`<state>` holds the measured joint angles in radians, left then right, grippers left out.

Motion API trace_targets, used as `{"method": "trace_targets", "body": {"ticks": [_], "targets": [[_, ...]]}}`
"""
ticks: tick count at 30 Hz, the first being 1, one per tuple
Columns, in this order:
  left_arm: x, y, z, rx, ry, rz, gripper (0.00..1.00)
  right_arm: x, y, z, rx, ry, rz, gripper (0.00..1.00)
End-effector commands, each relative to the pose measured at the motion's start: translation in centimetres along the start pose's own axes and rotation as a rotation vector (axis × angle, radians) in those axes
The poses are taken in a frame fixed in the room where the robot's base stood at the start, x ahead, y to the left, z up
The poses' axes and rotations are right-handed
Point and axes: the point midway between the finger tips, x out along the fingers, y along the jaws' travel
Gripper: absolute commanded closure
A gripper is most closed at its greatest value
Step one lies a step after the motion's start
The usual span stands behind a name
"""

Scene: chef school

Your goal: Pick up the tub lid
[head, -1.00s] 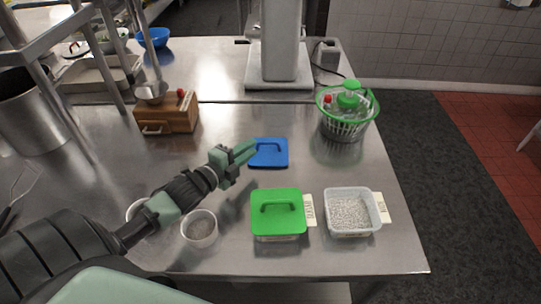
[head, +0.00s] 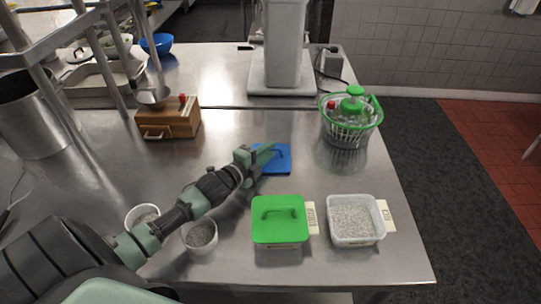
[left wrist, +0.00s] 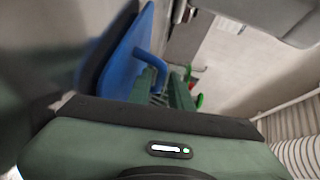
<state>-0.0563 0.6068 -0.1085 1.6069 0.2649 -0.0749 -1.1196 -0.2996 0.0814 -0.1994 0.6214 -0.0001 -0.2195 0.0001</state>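The blue lid (head: 284,165) with its raised handle lies flat on the metal table, behind a tub with a green lid (head: 279,228). To the right of that tub stands an open clear tub (head: 352,222) filled with pale grains. My left gripper (head: 264,155) is at the blue lid's left part, by the handle. In the left wrist view, the blue lid (left wrist: 122,52) fills the upper left, and my green fingers (left wrist: 166,84) are apart. My right gripper is not in view.
Two small bowls, one of them (head: 200,236) holding grains, stand beneath and beside my left arm. A green salad spinner (head: 348,125) stands at the back right. A wooden box (head: 170,122) and a steel pot (head: 30,120) are at the left. The table's right edge is near the open tub.

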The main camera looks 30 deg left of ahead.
Motion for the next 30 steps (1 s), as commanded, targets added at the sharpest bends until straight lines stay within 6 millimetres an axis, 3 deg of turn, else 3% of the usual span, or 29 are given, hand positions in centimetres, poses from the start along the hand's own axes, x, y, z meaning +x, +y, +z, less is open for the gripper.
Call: {"method": "trace_targets", "body": {"ticks": [7,9,10,23,30], "targets": [[0.2,0.1,0.0,0.000,0.001,0.000,0.80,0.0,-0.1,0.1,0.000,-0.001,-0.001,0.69],[0.2,0.1,0.0,0.000,0.000,0.000,0.96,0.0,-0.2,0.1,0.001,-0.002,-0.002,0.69],[0.2,0.1,0.0,0.000,0.000,0.000,1.00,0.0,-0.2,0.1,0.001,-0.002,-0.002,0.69],[0.2,-0.3,0.0,0.001,0.001,-0.001,1.00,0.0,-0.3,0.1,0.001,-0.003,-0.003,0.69],[-0.3,-3.4,-0.4,0.006,0.002,-0.005,1.00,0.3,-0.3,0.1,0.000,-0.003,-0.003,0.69]]}}
